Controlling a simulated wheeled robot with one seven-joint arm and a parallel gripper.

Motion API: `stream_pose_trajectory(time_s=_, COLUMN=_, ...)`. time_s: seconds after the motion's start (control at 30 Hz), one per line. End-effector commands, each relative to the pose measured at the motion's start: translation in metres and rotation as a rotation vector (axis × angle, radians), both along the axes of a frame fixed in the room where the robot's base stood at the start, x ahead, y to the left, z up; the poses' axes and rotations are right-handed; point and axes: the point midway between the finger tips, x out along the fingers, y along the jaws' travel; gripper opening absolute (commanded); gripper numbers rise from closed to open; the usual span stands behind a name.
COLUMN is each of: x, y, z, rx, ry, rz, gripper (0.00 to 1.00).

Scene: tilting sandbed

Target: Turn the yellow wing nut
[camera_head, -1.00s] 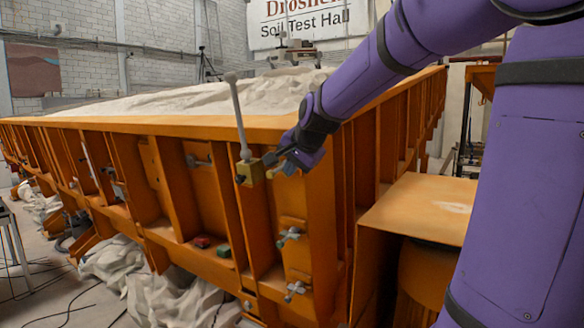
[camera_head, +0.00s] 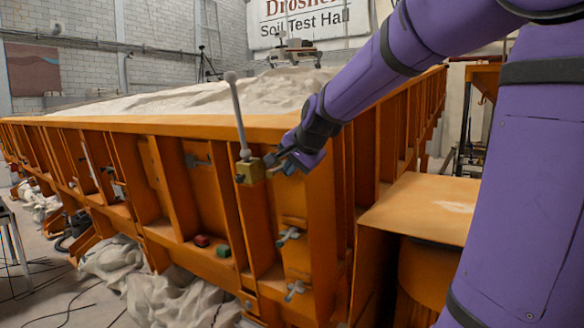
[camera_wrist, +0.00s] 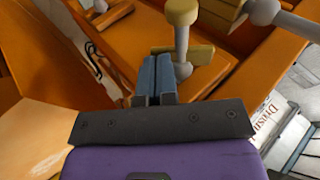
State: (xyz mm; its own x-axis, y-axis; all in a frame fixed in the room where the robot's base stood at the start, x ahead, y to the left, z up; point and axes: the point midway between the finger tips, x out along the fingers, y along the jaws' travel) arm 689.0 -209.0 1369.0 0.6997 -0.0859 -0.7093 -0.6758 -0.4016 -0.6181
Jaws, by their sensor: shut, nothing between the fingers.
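In the wrist view, a yellow wing-shaped piece (camera_wrist: 202,54) sits across a grey stem, which has a rounded yellow end above it. I take this piece to be the yellow wing nut. My gripper (camera_wrist: 155,60) is shut and empty, its two blue-grey fingers side by side just below the piece's left wing. I cannot tell whether the fingertips touch it. In the head view, my gripper (camera_head: 275,160) is at the orange wall's corner, right of a brass block; the wing nut is not clearly distinguishable there.
The brass block (camera_head: 250,172) carries a grey lever (camera_head: 238,115) standing up close beside my gripper. Orange ribs (camera_head: 325,210) surround the spot. Grey-blue wing fittings (camera_head: 289,236) sit lower. A red button (camera_head: 201,241) and a green button (camera_head: 223,250) are lower left.

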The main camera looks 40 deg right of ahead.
Motion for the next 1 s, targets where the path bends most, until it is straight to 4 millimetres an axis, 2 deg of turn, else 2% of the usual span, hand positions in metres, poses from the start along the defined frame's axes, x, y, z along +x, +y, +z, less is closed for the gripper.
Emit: stream_pose_trajectory(time_s=1.0, x=-0.0002, y=0.0, z=-0.0017, rx=0.013, ry=-0.037, rz=0.008, gripper=0.0)
